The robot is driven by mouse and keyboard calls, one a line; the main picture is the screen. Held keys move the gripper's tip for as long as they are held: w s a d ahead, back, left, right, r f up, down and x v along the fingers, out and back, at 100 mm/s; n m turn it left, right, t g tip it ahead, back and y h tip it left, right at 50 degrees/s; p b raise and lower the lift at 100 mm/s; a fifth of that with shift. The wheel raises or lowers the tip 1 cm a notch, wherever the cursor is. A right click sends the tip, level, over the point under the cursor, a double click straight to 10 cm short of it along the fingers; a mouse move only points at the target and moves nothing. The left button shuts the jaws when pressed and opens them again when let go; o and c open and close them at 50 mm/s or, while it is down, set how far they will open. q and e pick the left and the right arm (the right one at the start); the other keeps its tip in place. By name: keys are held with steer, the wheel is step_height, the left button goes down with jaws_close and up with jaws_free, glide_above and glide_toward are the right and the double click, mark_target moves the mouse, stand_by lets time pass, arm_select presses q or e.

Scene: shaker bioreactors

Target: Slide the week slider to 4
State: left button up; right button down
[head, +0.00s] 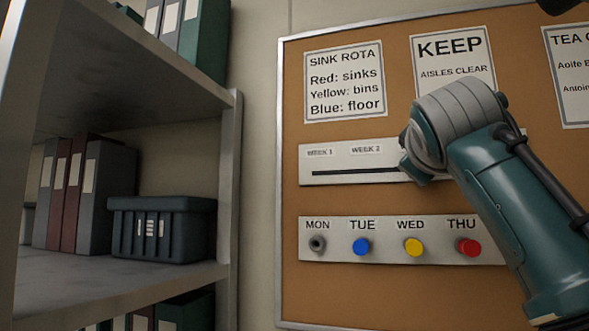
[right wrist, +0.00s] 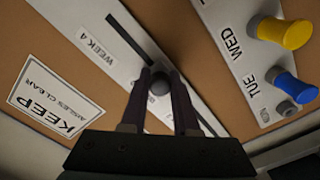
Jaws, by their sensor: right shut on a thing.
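The white week slider panel (head: 345,178) hangs on the corkboard, with a dark slot and labels WEEK 1 and WEEK 2 visible; my right arm covers its right part in the head view. In the right wrist view, the WEEK 4 label (right wrist: 95,48) shows beside the slot. The dark round slider knob (right wrist: 160,82) sits between the fingers of my right gripper (right wrist: 163,88), which is shut on it. The knob is short of the WEEK 4 label, towards the lower-numbered side. The WEEK 3 label is not visible. My left gripper is out of view.
Below the slider is a peg strip (head: 330,255) with blue (head: 361,246), yellow (head: 414,246) and red (head: 468,247) pegs sticking out. Paper notices, including KEEP (head: 450,60), are above. A metal shelf (head: 226,180) with binders and a dark crate (head: 160,230) stands left.

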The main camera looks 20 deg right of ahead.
steer(key=s+d, duration=0.4)
steer(key=d, duration=0.2)
steer(key=shift+d+p, duration=0.3)
steer(key=shift+p, duration=0.05)
steer(key=shift+s+f, duration=0.1)
steer(key=shift+s, duration=0.05)
steer(key=c, duration=0.7)
jaws_free()
steer(key=shift+o, duration=0.2)
steer(key=shift+a, duration=0.1)
steer(key=p+v, duration=0.2)
steer(key=v, duration=0.7)
steer(key=shift+s+a, duration=0.2)
steer(key=shift+s, duration=0.15)
